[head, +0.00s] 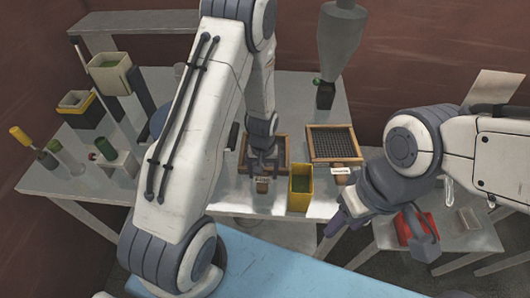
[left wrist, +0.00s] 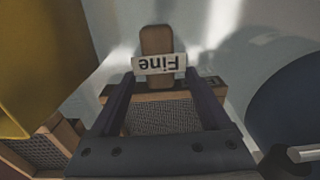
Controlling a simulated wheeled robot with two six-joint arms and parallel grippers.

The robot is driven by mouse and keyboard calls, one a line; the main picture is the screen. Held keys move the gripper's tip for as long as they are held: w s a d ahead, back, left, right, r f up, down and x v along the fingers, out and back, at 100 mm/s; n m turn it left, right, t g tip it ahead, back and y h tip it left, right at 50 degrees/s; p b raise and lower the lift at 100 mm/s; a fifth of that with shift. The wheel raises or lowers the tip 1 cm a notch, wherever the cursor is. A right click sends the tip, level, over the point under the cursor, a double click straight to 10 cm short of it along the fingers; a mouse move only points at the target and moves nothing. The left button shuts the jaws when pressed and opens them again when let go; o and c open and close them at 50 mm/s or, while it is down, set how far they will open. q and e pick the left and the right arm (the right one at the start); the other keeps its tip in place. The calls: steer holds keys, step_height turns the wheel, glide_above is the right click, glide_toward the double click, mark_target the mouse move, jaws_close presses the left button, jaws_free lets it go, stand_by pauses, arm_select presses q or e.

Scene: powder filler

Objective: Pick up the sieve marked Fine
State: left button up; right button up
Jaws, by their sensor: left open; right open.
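The sieve marked Fine (head: 284,150) is a wooden frame with dark mesh, lying on the grey table in the head view. My left gripper (head: 262,158) is over it and hides part of its mesh. In the left wrist view the Fine label (left wrist: 160,63) appears upside down across the sieve's wooden handle (left wrist: 157,42). The open fingers of my left gripper (left wrist: 160,82) lie on either side of the handle's base and the mesh (left wrist: 165,117); contact cannot be told. My right gripper (head: 378,238) is open and empty at the right.
A second, labelled wooden sieve (head: 333,128) lies to the right. A yellow container (head: 300,190) stands close beside the Fine sieve. A grey funnel-shaped machine (head: 340,40) is behind. A red container (head: 405,229) sits on a side table. Several containers and tools stand at the left.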

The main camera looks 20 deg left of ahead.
arm_select(q)
steer(key=shift+f, duration=0.6)
jaws_close()
steer(key=shift+r, duration=0.1)
